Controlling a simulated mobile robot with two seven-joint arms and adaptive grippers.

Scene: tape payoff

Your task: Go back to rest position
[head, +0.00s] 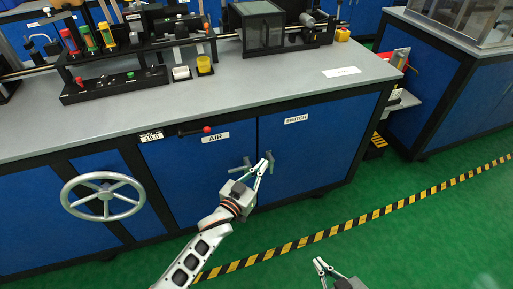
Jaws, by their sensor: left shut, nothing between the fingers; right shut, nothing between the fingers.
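My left gripper (267,163) is in front of the blue cabinet doors below the AIR label (215,137) and the SWITCH label (296,119). It is shut and empty. Its fingertips overlap the grey handle of the right door (270,156) in the picture; I cannot tell whether they touch it. The grey handle of the left door (239,168) is just left of the gripper. My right gripper (319,262) is low in the picture, over the green floor, shut and empty. Most of the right arm is out of view.
The grey workbench (280,80) carries a rack with red, green and yellow-topped items (88,38). A handwheel (103,196) sticks out at left, and a red-knobbed lever (206,129) sits under the bench edge. Striped tape (390,211) crosses the open green floor.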

